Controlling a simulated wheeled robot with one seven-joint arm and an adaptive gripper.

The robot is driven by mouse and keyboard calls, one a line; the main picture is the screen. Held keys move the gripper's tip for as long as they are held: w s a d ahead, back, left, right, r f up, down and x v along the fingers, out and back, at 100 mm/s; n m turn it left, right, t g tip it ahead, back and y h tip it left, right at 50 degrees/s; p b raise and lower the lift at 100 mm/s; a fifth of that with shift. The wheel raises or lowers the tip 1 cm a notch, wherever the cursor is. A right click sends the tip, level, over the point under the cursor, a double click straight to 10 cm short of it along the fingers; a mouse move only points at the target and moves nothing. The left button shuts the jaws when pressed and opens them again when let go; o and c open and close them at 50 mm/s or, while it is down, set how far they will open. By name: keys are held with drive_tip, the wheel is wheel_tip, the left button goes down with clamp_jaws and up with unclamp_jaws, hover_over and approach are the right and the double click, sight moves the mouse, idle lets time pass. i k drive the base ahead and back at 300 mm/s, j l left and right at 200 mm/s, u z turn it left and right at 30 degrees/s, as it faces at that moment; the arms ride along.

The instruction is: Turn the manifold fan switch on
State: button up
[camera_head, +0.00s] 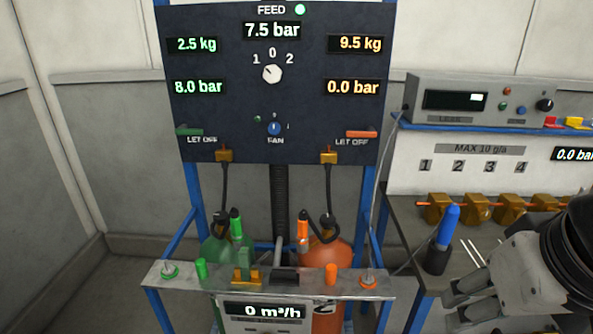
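The manifold fan switch (274,128) is a small blue round knob low on the dark manifold panel (230,105), just above the label FAN. Its pale mark looks upright. A small dim green lamp (257,119) sits to its upper left, and a faint mark sits to its right. My gripper (452,302) is at the lower right corner, partly cut off by the frame edge. It is well apart from the switch, to its lower right, and touches nothing I can make out. Its finger gap is not clear.
A white selector knob (272,74) sits above the switch. Green (189,132) and orange (361,134) let-off levers flank it. Hoses, cylinders and a metal shelf (220,285) stand below. A blue-capped holder (445,240) and brass valves (478,208) are near my gripper.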

sight(274, 127)
drive_tip(key=i+j, duration=0.15)
drive_tip(key=j, duration=0.25)
drive_tip(key=i+j, duration=0.1)
drive_tip(key=j, duration=0.3)
drive_tip(key=i+j, duration=0.15)
drive_tip(key=j, duration=0.2)
drive_tip(key=i+j, duration=0.1)
drive_tip(key=j, duration=0.3)
